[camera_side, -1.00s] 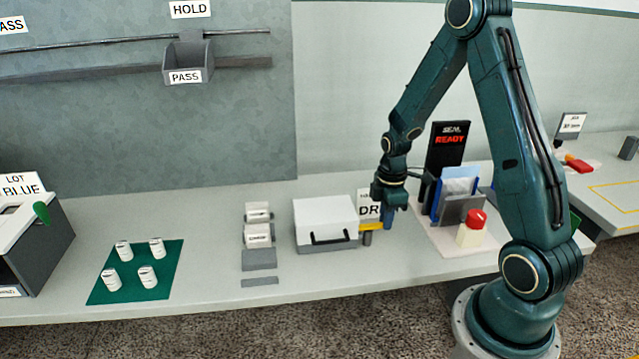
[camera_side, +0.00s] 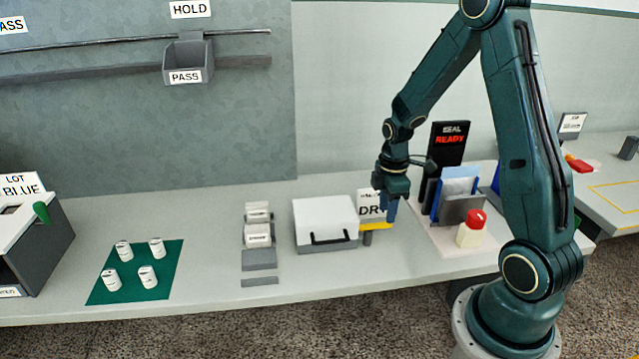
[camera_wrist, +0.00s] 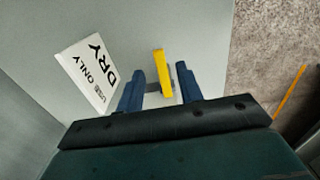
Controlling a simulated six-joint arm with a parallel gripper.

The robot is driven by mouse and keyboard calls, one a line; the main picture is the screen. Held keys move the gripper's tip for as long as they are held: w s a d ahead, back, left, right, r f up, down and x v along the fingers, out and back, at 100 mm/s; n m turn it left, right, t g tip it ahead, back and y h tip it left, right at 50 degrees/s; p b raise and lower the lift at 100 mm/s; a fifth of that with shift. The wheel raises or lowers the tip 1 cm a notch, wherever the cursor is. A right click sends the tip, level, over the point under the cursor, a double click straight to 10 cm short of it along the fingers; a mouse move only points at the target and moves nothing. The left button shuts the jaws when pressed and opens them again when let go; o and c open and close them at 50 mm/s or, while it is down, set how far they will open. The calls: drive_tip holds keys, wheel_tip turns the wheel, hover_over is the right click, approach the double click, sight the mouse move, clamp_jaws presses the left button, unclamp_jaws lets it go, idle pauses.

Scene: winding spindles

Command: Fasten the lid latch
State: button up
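A white case (camera_side: 325,215) with a black front handle stands on the bench, its lid down. A yellow bar, the latch (camera_side: 377,226), sticks out at its right side above a short grey post. My gripper (camera_side: 391,212) points down just above the bar's right end. In the wrist view my gripper (camera_wrist: 159,70) is open, with its two blue fingers apart. The yellow latch (camera_wrist: 162,75) lies between them in that view, with gaps on both sides. The case is not visible in the wrist view.
A white DRY sign (camera_side: 371,206) stands close behind the latch; it also shows in the wrist view (camera_wrist: 88,70). A red button on a pale base (camera_side: 471,230) and a seal station (camera_side: 446,160) reading READY are to the right. Boxes (camera_side: 258,235) stand left of the case.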

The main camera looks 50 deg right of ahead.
sight(384, 225)
wheel_tip(384, 225, up, 11)
drive_tip(key=shift+f, duration=0.15)
idle(0.4)
drive_tip(key=s+a+r+m+t, duration=0.2)
drive_tip(key=s+a+r+m, duration=0.2)
drive_tip(key=a, duration=0.5)
drive_tip(key=s+a+r+m+t, duration=0.3)
drive_tip(key=s+a+r+m, duration=0.2)
drive_tip(key=s+a+r, duration=0.3)
drive_tip(key=shift+s+a+t, duration=0.3)
drive_tip(key=shift+s+a, duration=0.35)
drive_tip(key=shift+s, duration=0.1)
idle(0.6)
